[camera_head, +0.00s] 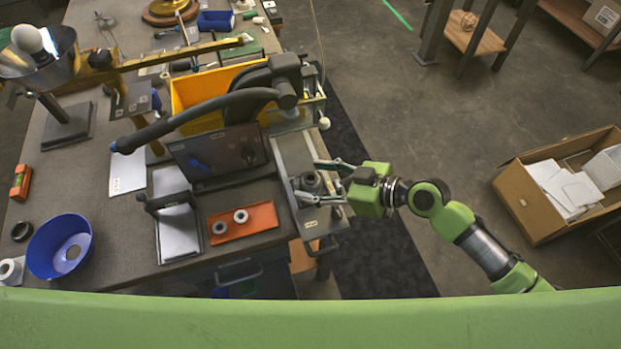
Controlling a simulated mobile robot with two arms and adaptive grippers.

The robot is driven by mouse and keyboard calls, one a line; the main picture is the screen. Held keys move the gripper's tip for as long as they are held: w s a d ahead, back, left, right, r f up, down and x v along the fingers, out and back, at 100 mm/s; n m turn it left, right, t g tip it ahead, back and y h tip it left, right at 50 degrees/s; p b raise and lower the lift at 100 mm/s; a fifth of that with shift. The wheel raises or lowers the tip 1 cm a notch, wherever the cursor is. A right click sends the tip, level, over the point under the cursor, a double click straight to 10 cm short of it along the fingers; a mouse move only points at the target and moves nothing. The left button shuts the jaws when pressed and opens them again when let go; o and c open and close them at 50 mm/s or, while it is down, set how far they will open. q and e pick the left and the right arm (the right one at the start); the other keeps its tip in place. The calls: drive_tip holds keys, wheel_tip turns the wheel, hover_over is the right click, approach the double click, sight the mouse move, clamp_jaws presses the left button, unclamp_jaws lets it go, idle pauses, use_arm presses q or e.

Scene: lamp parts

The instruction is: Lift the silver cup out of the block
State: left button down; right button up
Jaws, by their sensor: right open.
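My right gripper (309,180) is over the right end of the bench, its arm coming in from the right. Its two fingers are spread on either side of a small dark-grey round part (311,183), which looks like the cup in its block. I cannot tell cup from block clearly, nor whether the fingers touch it. The part sits on a grey metal plate (293,152) at the bench edge. My left gripper is not in view.
A dark machine with a thick curved arm (205,112) stands left of the gripper, before a yellow bin (190,92). An orange tray (262,219) with two rings and a blue bowl (48,262) are further left. A cardboard box (527,205) is on the floor at right.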

drive_tip(key=shift+d, duration=0.1)
drive_tip(key=c, duration=1.2)
drive_tip(key=shift+r, duration=0.1)
drive_tip(key=shift+r+b, duration=0.35)
drive_tip(key=shift+r, duration=0.15)
drive_tip(key=shift+r+b, duration=0.4)
drive_tip(key=shift+r, duration=0.55)
drive_tip(key=s+a+r, duration=0.1)
drive_tip(key=s+r, duration=0.2)
drive_tip(key=s, duration=0.1)
drive_tip(key=s+r+p, duration=0.1)
drive_tip(key=s+r, duration=0.2)
drive_tip(key=s, duration=0.2)
drive_tip(key=s+a+r+p, duration=0.1)
drive_tip(key=s+r, duration=0.3)
drive_tip(key=shift+s+a, duration=0.35)
drive_tip(key=shift+s, duration=0.05)
